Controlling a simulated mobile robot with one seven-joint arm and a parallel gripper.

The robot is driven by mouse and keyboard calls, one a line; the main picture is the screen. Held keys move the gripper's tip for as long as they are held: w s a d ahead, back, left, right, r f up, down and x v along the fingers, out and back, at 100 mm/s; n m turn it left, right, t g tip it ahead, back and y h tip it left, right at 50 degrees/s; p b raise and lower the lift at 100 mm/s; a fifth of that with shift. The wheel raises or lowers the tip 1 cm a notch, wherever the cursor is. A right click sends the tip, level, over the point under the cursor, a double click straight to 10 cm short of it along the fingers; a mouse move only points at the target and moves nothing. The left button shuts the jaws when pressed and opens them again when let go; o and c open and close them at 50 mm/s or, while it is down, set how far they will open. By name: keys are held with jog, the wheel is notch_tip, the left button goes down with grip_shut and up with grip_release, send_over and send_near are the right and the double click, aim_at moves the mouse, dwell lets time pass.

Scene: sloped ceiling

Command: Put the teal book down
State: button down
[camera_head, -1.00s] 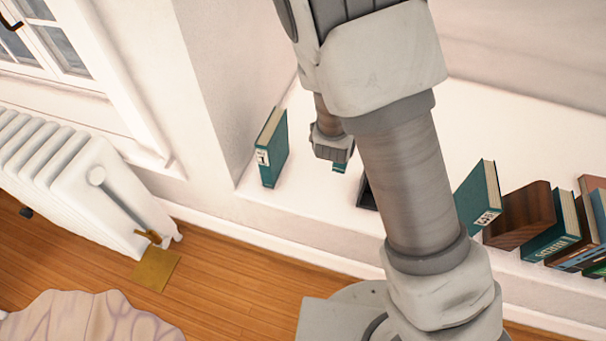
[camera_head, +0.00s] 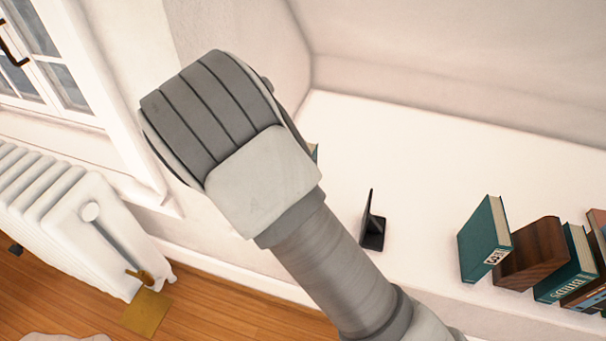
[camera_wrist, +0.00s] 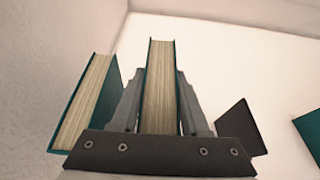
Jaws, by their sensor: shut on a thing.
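My gripper (camera_wrist: 161,82) is shut on a teal book (camera_wrist: 160,100), its pale page edges facing the wrist camera and a finger on each side. Another teal book (camera_wrist: 88,105) stands left of it in the wrist view, close to the left finger and the wall. Whether the held book touches the white ledge (camera_head: 420,150) is hidden.
A black bookend (camera_head: 373,228) stands on the ledge, right of my gripper in the wrist view (camera_wrist: 238,127). Farther right are a leaning teal book (camera_head: 485,240), a brown wooden block (camera_head: 532,255) and several books. The ledge between is bare. A radiator (camera_head: 65,215) stands at left.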

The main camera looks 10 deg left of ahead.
jog(key=shift+w+f+b, duration=0.1)
jog(key=shift+f+b, duration=0.45)
jog(key=shift+f, duration=0.95)
jog(key=shift+f, duration=0.2)
jog(key=shift+c, duration=2)
grip_release()
